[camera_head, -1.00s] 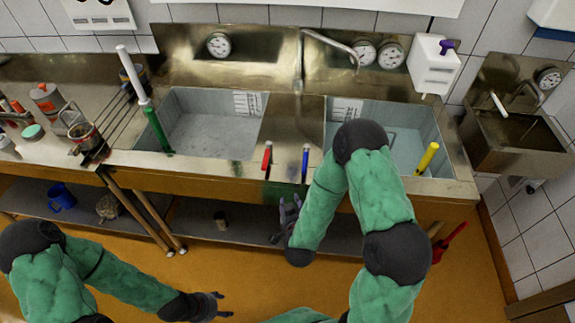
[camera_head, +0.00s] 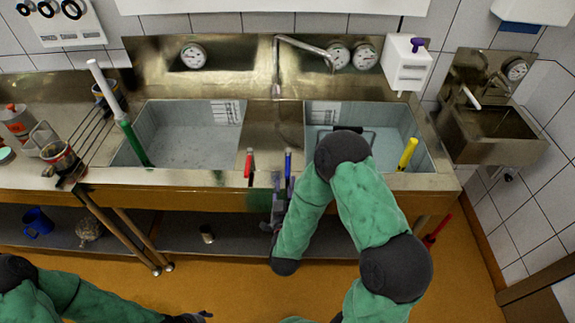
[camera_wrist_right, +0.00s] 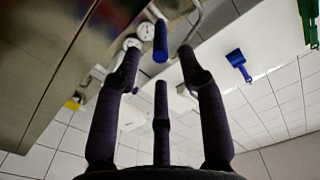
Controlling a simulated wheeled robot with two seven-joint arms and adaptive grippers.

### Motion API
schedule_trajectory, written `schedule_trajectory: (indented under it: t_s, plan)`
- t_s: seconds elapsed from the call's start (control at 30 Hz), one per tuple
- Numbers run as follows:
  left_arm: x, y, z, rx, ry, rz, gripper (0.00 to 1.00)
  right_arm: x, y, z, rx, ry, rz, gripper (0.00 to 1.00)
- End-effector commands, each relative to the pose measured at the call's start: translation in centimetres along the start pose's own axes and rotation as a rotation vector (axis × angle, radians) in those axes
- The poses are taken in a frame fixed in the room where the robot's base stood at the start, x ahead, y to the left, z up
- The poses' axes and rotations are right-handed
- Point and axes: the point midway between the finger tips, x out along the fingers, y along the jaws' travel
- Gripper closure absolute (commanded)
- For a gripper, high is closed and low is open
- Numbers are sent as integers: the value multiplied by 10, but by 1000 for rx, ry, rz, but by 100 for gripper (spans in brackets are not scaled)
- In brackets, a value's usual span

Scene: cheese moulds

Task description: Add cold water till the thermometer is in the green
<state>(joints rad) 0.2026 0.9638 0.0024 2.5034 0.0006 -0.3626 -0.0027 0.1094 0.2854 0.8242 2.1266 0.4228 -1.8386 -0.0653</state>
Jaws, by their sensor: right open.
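A blue lever (camera_head: 288,163) and a red lever (camera_head: 249,162) stand at the front of the steel divider between two sinks. Round dial gauges are on the backsplash: a left one (camera_head: 193,55), a middle one (camera_head: 338,56) and a right one (camera_head: 366,56); their readings are too small to tell. The spout (camera_head: 305,46) reaches over the right sink (camera_head: 405,120). My right gripper (camera_head: 277,196) is open, just below the blue lever. In the right wrist view the blue lever (camera_wrist_right: 160,42) is ahead of the spread fingertips (camera_wrist_right: 160,65). My left gripper (camera_head: 197,316) is at the bottom edge, its fingers unclear.
A green-handled tool (camera_head: 134,143) leans in the left sink (camera_head: 190,140). Cans and a rack (camera_head: 95,140) crowd the left counter. A small basin (camera_head: 490,125) is at right.

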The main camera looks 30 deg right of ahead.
Motion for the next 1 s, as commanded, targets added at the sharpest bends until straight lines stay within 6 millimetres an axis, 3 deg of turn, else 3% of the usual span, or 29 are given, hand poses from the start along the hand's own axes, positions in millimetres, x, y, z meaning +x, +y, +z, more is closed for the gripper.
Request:
schedule_trajectory:
  t_s: [0.3,0.5,0.7,1.0]
  plan:
    - [7,-3,0,0,0,0,41,56,1,1,2,2,1,59]
    - [10,-4,0,0,0,0,41,83,0,1,0,0,0,59]
    - [11,-4,0,0,0,0,41,95,0,1,0,-1,-1,59]
    - [11,-4,0,0,0,0,41,96,0,0,0,-1,-1,62]
